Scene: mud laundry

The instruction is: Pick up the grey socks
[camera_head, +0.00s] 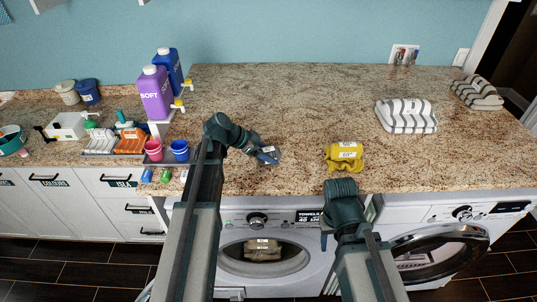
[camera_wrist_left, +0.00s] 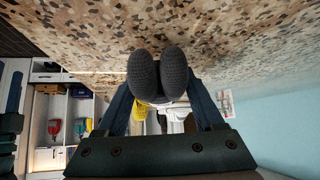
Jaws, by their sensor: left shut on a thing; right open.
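The grey socks (camera_wrist_left: 158,75) are a dark grey knitted pair with two rounded ends, filling the middle of the left wrist view. My left gripper (camera_wrist_left: 161,88) is shut on them, one blue finger on each side. In the head view the left gripper (camera_head: 268,155) is over the counter, left of the yellow socks. The grey socks are small there and mostly covered by the fingers. I cannot tell whether they touch the counter.
Yellow socks (camera_head: 344,157) lie on the granite counter (camera_head: 300,100). Striped towels (camera_head: 406,116) are at the right. Washing machines (camera_head: 262,255) are below. The counter's back middle is clear.

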